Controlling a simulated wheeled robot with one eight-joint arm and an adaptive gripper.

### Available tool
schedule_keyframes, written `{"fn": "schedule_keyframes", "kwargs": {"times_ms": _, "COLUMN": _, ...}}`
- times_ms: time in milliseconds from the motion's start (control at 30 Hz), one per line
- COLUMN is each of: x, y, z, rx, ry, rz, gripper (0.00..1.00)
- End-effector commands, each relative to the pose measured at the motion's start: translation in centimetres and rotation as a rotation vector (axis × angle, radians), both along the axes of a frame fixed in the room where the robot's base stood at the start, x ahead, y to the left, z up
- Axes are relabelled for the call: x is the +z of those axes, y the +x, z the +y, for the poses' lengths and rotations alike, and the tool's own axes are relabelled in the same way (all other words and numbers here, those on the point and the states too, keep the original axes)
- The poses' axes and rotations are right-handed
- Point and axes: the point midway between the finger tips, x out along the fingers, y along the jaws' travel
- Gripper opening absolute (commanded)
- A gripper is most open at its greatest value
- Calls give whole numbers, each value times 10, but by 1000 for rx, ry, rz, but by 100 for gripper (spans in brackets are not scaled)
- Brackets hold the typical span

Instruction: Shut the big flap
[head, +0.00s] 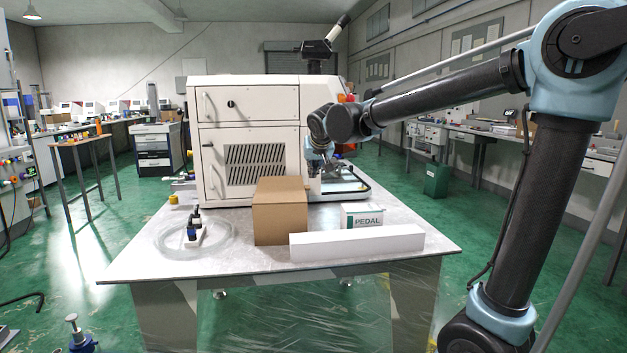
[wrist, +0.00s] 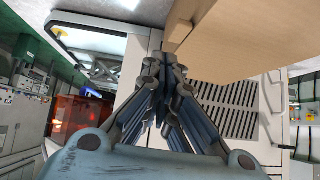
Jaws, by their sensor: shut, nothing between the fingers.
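A white machine (head: 245,135) stands on the metal table. On its right side, a pale panel with a clear window and a dark bar handle (head: 345,184) lies low and slanting outward, apparently the big flap lowered open. The wrist view shows this white-framed panel (wrist: 88,42) at the upper left. My gripper (head: 326,172) is at the machine's front right edge, beside the panel's left end and behind the cardboard box. In the wrist view, my gripper (wrist: 168,68) has its fingers together and empty. Whether it touches the panel cannot be told.
The cardboard box (head: 280,215) stands in front of the machine, and fills the top right of the wrist view. A PEDAL box (head: 362,215) and a long white box (head: 357,242) lie near the front edge. A coil with fittings (head: 194,238) lies at left.

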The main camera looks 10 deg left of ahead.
Motion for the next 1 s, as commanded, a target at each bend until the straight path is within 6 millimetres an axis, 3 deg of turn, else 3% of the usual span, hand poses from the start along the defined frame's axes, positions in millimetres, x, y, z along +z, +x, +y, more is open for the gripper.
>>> {"fn": "schedule_keyframes", "kwargs": {"times_ms": 500, "x": 62, "y": -51, "z": -26, "rx": -1, "ry": 0, "rz": -1, "gripper": 0}}
{"fn": "schedule_keyframes", "kwargs": {"times_ms": 767, "x": 74, "y": -61, "z": -36, "rx": -8, "ry": -2, "rz": 1, "gripper": 0}}
{"fn": "schedule_keyframes", "kwargs": {"times_ms": 867, "x": 67, "y": -59, "z": -54, "rx": -27, "ry": -15, "rz": 12, "gripper": 0}}
{"fn": "schedule_keyframes", "kwargs": {"times_ms": 1000, "x": 45, "y": -55, "z": -109, "rx": -79, "ry": -55, "rz": 46, "gripper": 0}}
